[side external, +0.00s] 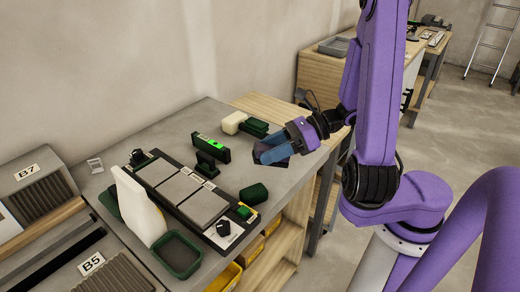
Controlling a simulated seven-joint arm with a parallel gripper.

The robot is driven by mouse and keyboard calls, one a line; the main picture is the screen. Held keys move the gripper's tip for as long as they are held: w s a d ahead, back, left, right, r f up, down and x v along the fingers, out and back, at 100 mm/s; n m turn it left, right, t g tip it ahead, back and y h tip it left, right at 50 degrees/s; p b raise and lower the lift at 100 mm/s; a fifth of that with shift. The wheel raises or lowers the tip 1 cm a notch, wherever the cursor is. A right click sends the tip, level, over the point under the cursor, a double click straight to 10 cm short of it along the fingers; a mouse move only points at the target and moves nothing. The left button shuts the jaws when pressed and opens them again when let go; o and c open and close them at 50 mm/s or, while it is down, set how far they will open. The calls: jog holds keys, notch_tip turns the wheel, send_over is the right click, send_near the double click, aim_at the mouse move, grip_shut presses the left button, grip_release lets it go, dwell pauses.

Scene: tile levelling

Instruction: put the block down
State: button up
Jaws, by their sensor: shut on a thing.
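My gripper (268,153) is above the right part of the grey table, right of the tile rig, with its bluish fingers pointing left. It is shut on a block, which is small and mostly hidden by the fingers, so its colour and shape are unclear. I cannot tell whether the block touches the table. A black rig (178,166) holds several grey tiles (206,208) in a row. A dark level with a lit green window (211,148) stands behind the rig.
A cream block (234,122) and dark green pads (255,128) lie behind my gripper. A dark green piece (253,194) lies in front of it. A white upright object (138,207) and a green tray (176,254) are at the front left.

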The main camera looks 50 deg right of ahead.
jog(key=shift+s+d+r, duration=0.1)
jog(key=shift+s+r, duration=0.25)
jog(key=shift+s, duration=0.3)
jog(key=w+f+n+g+y, duration=0.1)
jog(key=w+f+n+g, duration=0.2)
jog(key=w+n+g, duration=0.3)
jog(key=n+g, duration=0.3)
jog(key=n, duration=0.2)
send_over(229, 186)
notch_tip(229, 186, down, 4)
jog(key=r, duration=0.1)
jog(key=shift+h, duration=0.4)
jog(key=shift+f, duration=3.65)
jog(key=shift+f, duration=0.55)
jog(key=o, duration=1.4)
